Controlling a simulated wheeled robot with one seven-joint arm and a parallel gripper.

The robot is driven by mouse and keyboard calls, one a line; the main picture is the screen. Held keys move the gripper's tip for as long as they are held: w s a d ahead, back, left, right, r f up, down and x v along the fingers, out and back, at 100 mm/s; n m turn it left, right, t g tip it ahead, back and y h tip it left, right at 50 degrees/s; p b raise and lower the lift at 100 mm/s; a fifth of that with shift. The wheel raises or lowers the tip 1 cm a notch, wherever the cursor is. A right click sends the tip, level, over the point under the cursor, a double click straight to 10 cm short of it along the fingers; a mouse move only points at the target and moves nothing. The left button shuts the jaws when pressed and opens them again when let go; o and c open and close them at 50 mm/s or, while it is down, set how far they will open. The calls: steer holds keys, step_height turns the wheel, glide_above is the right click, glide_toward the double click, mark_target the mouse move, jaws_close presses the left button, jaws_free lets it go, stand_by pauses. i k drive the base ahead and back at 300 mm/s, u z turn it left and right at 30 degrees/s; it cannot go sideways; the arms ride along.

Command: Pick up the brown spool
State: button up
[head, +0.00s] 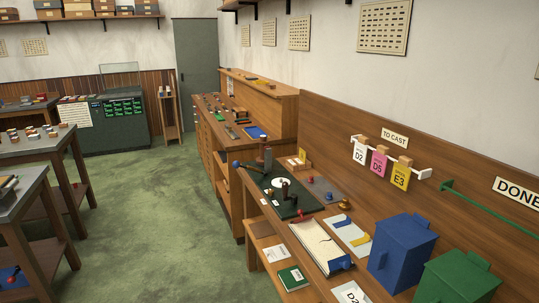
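My gripper is not in view. A small golden-brown knob-like piece (344,204) stands upright at the right edge of the workbench (285,245). It may be the brown spool, but it is too small to tell. A dark green board (308,203) with a dark upright device and a pale disc (285,187) lies to its left. A dark brown upright cylinder (267,157) stands at the back of that board.
A blue bin (401,254) and a green bin (457,281) stand at the front right. Tables (35,147) stand at left. Green floor (165,215) between them is clear.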

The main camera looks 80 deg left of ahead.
mark_target(263, 140)
steer(key=u, duration=3.7)
steer(key=k, duration=1.1)
steer(key=z, duration=0.8)
steer(key=i, duration=1.1)
steer(key=u, duration=0.55)
steer(key=i, duration=1.35)
steer(key=u, duration=0.35)
